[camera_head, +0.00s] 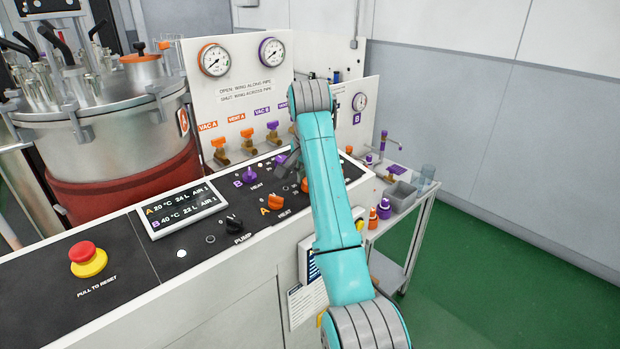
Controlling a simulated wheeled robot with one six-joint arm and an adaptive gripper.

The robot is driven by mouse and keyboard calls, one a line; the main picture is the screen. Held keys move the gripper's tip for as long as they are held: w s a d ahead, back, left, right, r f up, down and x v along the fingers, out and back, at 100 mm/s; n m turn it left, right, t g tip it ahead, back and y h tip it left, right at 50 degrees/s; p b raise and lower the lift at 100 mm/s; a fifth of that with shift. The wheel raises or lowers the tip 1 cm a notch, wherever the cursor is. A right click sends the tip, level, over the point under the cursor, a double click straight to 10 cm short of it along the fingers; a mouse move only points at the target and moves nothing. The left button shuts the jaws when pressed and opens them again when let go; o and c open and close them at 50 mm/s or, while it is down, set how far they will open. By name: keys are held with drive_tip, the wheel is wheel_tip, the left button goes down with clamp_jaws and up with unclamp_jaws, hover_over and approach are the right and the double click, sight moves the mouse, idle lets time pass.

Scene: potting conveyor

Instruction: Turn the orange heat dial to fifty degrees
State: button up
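The orange heat dial (275,202) sits on the black top panel of the console, beside an orange letter A and the word HEAT. Its exact setting is too small to read. The purple heat dial (249,176), marked B, is behind it and to the left. The display (182,206) shows A at 20 °C and B at 40 °C. My turquoise arm reaches over the console's right part. What looks like part of my gripper (287,163) shows dark grey above the panel, behind the orange dial and apart from it. The arm hides the rest, and its fingers are not clear.
A black pump knob (234,224) and a red emergency button (87,258) are on the console. Orange and purple valves (246,141) stand behind, below two gauges. A steel vessel (105,130) is at left; a trolley (412,215) is at right.

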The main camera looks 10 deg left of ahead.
drive_tip(key=shift+f, duration=0.1)
drive_tip(key=o, duration=1.1)
drive_tip(key=shift+o, duration=0.2)
